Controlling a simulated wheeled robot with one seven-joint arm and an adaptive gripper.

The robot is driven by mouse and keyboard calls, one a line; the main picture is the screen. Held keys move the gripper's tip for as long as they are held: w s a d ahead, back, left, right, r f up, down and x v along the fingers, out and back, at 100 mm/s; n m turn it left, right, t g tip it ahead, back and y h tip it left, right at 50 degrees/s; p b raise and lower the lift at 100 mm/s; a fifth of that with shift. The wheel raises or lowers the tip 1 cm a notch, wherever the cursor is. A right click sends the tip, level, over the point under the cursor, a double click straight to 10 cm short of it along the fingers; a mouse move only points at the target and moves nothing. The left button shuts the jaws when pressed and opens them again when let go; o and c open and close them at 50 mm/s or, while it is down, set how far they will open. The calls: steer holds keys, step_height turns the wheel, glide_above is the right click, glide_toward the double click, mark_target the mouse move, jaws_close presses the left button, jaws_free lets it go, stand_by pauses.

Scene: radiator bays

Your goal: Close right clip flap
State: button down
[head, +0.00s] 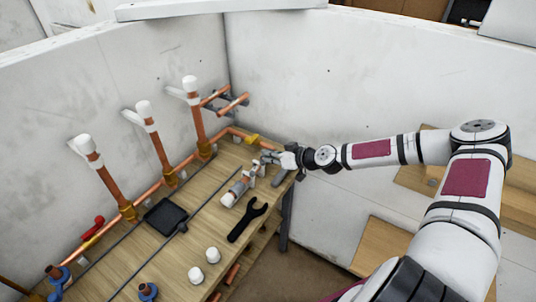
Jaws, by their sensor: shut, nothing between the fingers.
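Three upright copper pipes with white caps stand along the left wall. White clip-like pieces sit near their tops. The right one (177,93) sticks out to the left of the right pipe (199,128); whether its flap is open or shut is too small to tell. My gripper (267,158) is shut and empty. It is over the right end of the bench, low and well to the right of that clip, near a silver valve with a white end (238,189). Whether it touches the valve is unclear.
The wooden bench (130,252) holds a black wrench (247,220), a black square tray (165,217), two white caps (204,264), a red-handled valve (93,228) and blue pipe fittings. A copper pipe with brass tees runs along the wall. Wall brackets (228,101) hold short copper pipes behind.

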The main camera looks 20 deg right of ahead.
steer(key=shift+s+d+f, duration=0.15)
steer(key=shift+s+f, duration=0.05)
steer(key=shift+f, duration=0.2)
steer(key=shift+s+d+f, duration=0.1)
steer(key=shift+s+f, duration=0.05)
steer(key=shift+f, duration=0.25)
steer(key=shift+r, duration=0.15)
